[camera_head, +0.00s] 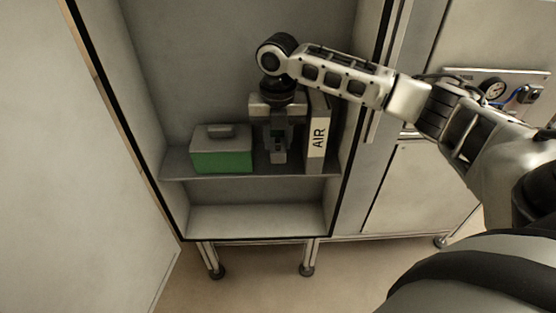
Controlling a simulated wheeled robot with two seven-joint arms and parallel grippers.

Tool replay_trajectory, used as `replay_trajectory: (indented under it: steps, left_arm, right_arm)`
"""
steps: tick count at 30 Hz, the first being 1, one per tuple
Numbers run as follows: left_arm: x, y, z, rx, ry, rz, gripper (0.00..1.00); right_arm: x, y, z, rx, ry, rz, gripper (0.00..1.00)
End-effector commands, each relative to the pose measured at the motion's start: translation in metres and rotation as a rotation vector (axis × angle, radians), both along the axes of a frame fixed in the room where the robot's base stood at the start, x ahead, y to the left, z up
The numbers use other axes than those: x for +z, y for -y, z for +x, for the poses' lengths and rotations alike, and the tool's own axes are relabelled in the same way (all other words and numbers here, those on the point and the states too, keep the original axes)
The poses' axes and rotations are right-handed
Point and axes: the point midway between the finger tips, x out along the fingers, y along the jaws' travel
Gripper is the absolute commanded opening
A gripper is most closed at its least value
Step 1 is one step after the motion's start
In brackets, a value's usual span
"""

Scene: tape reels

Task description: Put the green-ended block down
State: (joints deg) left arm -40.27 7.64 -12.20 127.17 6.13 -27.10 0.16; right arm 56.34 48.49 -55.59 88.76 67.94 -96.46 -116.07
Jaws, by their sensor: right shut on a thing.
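My right gripper (277,152) reaches into the cabinet from the upper right and points down, just above or at the shelf (262,167). It is shut on a small block (278,145), which shows a dark green patch between the fingers. Most of the block is hidden by the fingers, and I cannot tell whether it touches the shelf. My left gripper is not in view.
A green box with a grey lid and handle (222,160) stands on the shelf left of the gripper. A white binder marked AIR (318,140) stands close on the right. The cabinet side walls bound the space. The lower compartment (260,219) looks empty.

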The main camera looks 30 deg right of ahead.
Motion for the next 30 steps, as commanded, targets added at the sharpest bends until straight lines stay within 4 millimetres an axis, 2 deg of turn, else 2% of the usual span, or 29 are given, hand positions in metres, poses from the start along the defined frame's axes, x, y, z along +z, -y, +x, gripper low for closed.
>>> replay_trajectory:
  steps: [1, 7, 14, 28, 29, 30]
  left_arm:
    - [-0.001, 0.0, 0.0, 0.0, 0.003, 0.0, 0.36]
    - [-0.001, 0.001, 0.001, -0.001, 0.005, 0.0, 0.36]
    - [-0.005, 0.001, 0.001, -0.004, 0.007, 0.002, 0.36]
    - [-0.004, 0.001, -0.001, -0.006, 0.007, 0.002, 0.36]
    - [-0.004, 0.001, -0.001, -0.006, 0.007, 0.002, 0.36]
    - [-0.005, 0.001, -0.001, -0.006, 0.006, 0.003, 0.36]
  right_arm:
    - [-0.011, -0.001, -0.003, 0.004, -0.009, 0.0, 0.04]
    - [-0.027, -0.002, -0.004, 0.003, -0.009, -0.001, 0.04]
    - [-0.063, -0.002, -0.004, 0.003, -0.009, -0.001, 0.04]
    - [-0.071, 0.0, -0.001, 0.003, -0.006, -0.001, 0.04]
    - [-0.071, 0.0, -0.001, 0.004, -0.006, -0.002, 0.39]
    - [-0.071, 0.0, -0.001, 0.004, -0.006, -0.002, 0.5]
